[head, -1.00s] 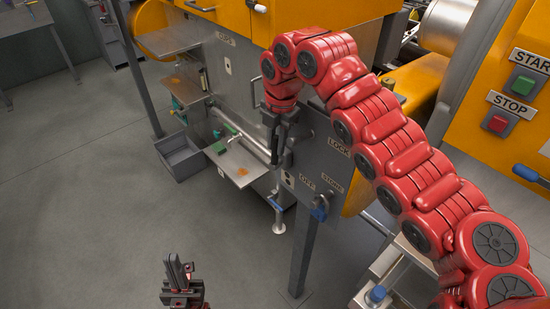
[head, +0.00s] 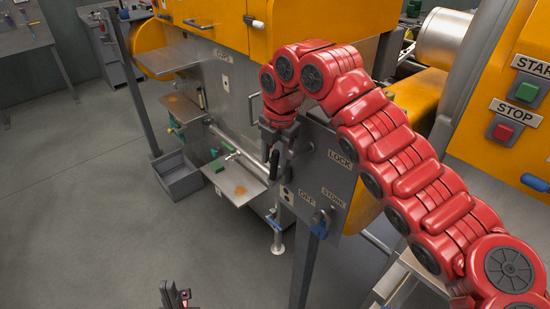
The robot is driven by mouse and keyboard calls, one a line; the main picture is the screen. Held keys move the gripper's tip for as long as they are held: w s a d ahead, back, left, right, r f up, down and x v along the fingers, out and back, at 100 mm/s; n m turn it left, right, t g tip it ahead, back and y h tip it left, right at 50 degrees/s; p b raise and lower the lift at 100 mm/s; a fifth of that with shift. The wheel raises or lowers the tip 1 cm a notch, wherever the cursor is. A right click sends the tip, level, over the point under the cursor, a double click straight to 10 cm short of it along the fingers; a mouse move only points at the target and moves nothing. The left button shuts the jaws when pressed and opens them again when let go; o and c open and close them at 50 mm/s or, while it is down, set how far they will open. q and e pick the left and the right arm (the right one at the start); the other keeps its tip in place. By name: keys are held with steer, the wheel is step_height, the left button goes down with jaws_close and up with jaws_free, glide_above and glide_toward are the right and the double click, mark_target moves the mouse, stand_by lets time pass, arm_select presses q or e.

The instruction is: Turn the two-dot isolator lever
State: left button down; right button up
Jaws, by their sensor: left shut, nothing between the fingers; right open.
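A grey panel (head: 329,164) with LOCK, OFF and STORE labels carries a small two-dot plate (head: 286,194) near its lower left. My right gripper (head: 276,160) reaches down to the panel's left edge, above the two-dot plate. It is open. A dark rounded upright piece (head: 274,165) shows at its fingers; I cannot tell whether it is the lever handle or a finger. The rest of the lever is hidden by the gripper. A blue piece (head: 320,226) hangs below the STORE label. My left gripper (head: 175,292) is shut and empty, low at the bottom edge, far from the panel.
START (head: 526,88) and STOP (head: 505,131) buttons are on the orange housing at right. A steel shelf (head: 233,188) and a grey bin (head: 178,177) lie left of the panel. A grey post stands below it. The floor at lower left is clear.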

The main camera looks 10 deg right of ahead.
step_height(320, 180, up, 12)
steer(key=s+p, duration=0.1)
steer(key=p, duration=1.1)
steer(key=shift+d, duration=0.4)
steer(key=shift+s+f, duration=0.1)
